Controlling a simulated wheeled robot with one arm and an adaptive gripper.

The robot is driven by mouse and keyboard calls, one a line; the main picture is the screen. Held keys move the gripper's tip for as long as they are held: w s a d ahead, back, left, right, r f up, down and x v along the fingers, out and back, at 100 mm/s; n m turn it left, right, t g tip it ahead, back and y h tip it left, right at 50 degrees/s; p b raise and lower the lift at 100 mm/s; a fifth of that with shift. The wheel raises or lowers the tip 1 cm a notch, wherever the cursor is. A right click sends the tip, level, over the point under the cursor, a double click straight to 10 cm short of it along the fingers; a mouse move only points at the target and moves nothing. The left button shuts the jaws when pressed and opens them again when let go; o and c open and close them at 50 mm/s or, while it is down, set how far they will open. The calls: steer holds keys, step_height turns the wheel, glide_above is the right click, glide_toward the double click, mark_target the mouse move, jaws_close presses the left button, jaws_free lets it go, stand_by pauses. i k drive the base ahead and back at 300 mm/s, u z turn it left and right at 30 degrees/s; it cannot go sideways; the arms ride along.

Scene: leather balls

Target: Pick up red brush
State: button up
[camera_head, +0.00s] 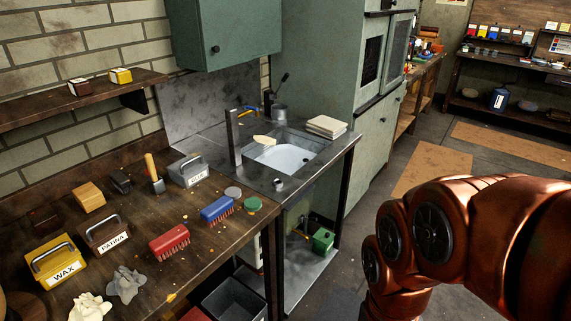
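The red brush (169,243) lies on the dark wooden workbench (205,255), near its front edge, with its bristles facing right and down. Nothing touches it that I can see. A copper-coloured part of my arm (470,245) fills the lower right of the view, well apart from the brush. My gripper is not in view.
A blue brush (217,210) and a green round lid (252,204) lie right of the red brush. A brown PATINA box (104,236), a yellow WAX box (54,262) and a grey cloth (126,284) stand left. A sink (284,156) adjoins the bench.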

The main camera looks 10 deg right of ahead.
mark_target(162, 246)
steer(key=z, duration=0.7)
steer(key=i, duration=1.8)
steer(key=u, duration=4.6)
